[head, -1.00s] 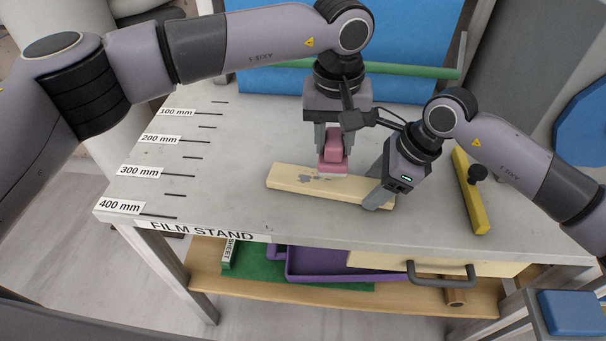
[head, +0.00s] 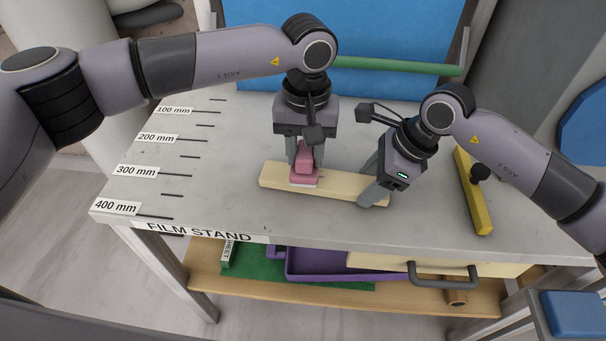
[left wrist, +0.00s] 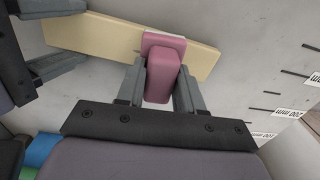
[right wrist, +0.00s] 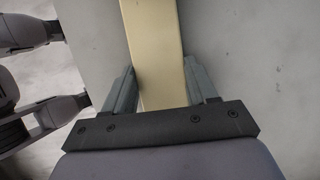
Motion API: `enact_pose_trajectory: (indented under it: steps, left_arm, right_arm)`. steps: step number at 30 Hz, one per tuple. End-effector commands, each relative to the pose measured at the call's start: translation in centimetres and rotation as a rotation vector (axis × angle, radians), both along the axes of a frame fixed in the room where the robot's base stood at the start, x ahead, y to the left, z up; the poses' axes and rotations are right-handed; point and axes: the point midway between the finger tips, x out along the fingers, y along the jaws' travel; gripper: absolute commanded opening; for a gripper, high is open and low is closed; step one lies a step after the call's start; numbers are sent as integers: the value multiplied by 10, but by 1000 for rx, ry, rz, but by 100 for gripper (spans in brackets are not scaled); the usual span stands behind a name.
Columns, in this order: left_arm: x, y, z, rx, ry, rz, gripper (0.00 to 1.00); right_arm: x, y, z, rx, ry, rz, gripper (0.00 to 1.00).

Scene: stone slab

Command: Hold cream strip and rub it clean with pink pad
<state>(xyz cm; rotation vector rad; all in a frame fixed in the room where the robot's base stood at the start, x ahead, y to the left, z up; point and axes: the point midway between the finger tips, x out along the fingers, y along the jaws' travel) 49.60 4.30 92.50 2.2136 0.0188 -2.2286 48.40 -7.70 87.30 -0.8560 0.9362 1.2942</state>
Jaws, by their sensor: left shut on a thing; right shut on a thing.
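The cream strip (head: 337,189) lies on the stone slab (head: 235,210), slightly slanted. My right gripper (head: 372,192) is shut on its right end; the right wrist view shows the strip (right wrist: 155,55) between the fingers (right wrist: 163,92). My left gripper (head: 304,162) is shut on the pink pad (head: 304,174), upright over the strip's left half. The pad's pale underside appears to rest on the strip. In the left wrist view the pad (left wrist: 160,75) crosses the strip (left wrist: 100,37), covering part of its face. No dark mark shows on the uncovered part.
A yellow bar with a black knob (head: 471,195) lies right of my right gripper. A green rod (head: 395,67) runs along the back before a blue panel (head: 350,30). A purple tray (head: 310,268) sits on the shelf below. The slab's left side is clear.

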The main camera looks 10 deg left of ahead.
Motion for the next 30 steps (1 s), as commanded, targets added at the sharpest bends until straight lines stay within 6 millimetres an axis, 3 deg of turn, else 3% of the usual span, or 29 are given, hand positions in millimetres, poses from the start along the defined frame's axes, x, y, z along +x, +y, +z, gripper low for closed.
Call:
enact_pose_trajectory:
  steps: [17,30]
  left_arm:
    - [2,23,9,-10,-4,-7,0]
    - [0,3,12,-11,-4,-9,0]
  right_arm:
    - [0,-4,-1,-11,5,-7,3]
    - [0,-5,-2,-14,7,-8,3]
